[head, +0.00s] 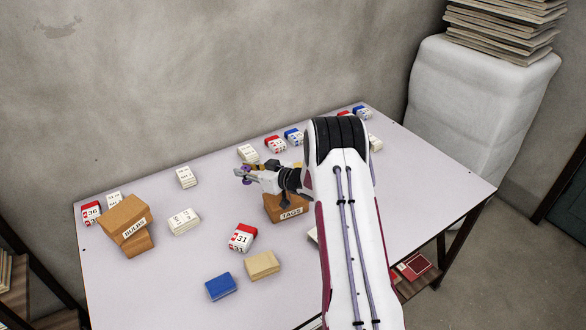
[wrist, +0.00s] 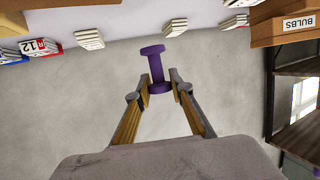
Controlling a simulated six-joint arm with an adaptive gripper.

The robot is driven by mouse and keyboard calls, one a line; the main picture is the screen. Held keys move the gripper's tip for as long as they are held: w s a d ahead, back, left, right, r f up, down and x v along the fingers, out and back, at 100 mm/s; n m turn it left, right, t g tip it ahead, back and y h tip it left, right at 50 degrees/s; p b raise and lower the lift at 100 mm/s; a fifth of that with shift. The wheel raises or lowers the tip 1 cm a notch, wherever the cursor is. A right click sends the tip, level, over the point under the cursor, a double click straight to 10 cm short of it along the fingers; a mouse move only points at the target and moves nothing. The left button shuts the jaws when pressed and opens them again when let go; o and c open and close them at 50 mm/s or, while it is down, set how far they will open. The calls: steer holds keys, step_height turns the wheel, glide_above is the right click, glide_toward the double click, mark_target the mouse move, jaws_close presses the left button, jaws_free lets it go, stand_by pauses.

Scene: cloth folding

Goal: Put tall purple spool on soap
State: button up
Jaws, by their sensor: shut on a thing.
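The tall purple spool (wrist: 157,70) is held between the fingertips of my gripper (wrist: 160,86), with a wide flange at each end. In the head view, small purple parts of the spool (head: 246,182) show at my gripper (head: 243,175), which is above the table. My gripper is shut on the spool near one end. I cannot make out anything labelled soap; a brown box marked TAGS (head: 290,212) is partly hidden under my arm, and a brown box marked BULBS (head: 123,217) stands at the left.
The table (head: 150,280) bears several white card blocks (head: 184,221), red-and-white calendar blocks (head: 242,238), a blue block (head: 220,287) and a tan block (head: 262,265). The BULBS box rests tilted on another brown box. Bare table lies left of centre. A wall runs behind.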

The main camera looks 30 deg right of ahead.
steer(key=w+d+r+m+h, duration=0.2)
steer(key=d+m+h, duration=0.1)
steer(key=d, duration=0.9)
steer(key=w+d+r+m+h, duration=0.1)
steer(key=d+h, duration=0.4)
steer(key=d, duration=0.7)
steer(key=w+m, duration=0.1)
steer(key=m, duration=0.1)
steer(key=shift+w+r+m, duration=0.3)
steer(key=shift+r+m, duration=0.05)
steer(key=shift+m, duration=0.05)
glide_above(300, 165)
steer(key=shift+w+d+f, duration=0.1)
steer(key=shift+d+f, duration=0.05)
steer(key=shift+f, duration=2.95)
steer(key=shift+f, duration=1.9)
steer(key=shift+f, duration=0.15)
steer(key=o, duration=0.9)
